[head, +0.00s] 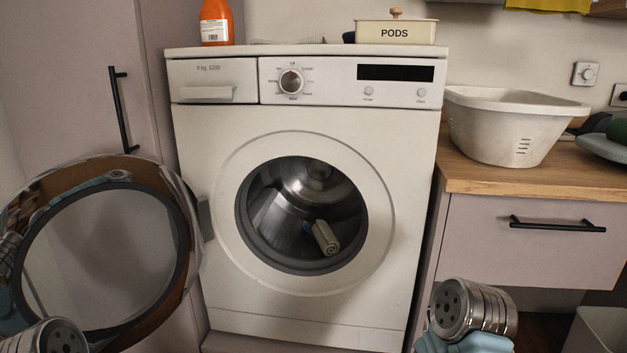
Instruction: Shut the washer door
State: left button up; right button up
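The washer (302,235) stands in the middle of the head view. Its round door (186,235) is swung wide open to the left on a hinge at the left of the opening. The drum (290,205) is exposed, and a small rolled pale cloth-like item (325,238) lies inside it. Parts of my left arm show at the lower left, close to the door, and part of my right arm shows at the bottom right, in front of the counter. The fingers of both grippers are out of sight.
A wooden counter (540,178) with a white basin (508,125) stands right of the washer. A PODS box (395,33) and an orange bottle (216,22) stand on top. A tall cabinet is behind the door. The space before the washer's opening looks clear.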

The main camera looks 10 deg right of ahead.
aim_at(26, 212)
jog(key=i+j, duration=0.1)
jog(key=j, duration=0.3)
jog(key=i+j+u, duration=0.1)
jog(key=j, duration=0.3)
jog(key=i+j, duration=0.15)
jog(key=j, duration=0.25)
jog(key=i+j, duration=0.1)
jog(key=j+z, duration=0.05)
jog(key=j, duration=0.05)
